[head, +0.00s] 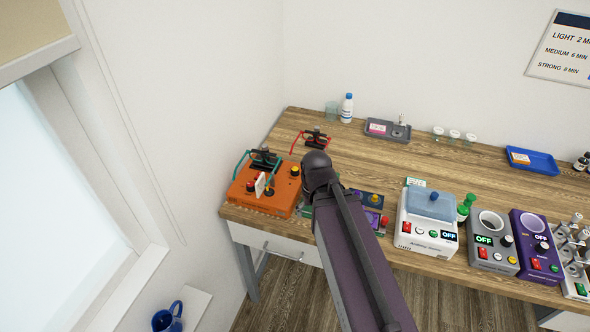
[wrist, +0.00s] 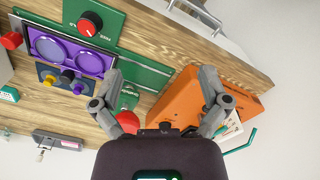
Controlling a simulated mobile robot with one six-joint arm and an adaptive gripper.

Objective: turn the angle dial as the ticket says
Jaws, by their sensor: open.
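My gripper (wrist: 160,76) is open and empty in the wrist view, with its fingers spread above the bench. A green panel (wrist: 128,24) with a red knob (wrist: 90,24) lies beyond the left finger. A second red knob (wrist: 127,121) on green sits close beside the left finger, partly hidden. In the head view my arm hides the gripper and most of the green panels.
A purple panel with two round windows (wrist: 67,50) lies left. Several powered devices, including a blue-lidded one (head: 428,228), line the bench's front right. The bench middle (head: 365,165) is clear.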

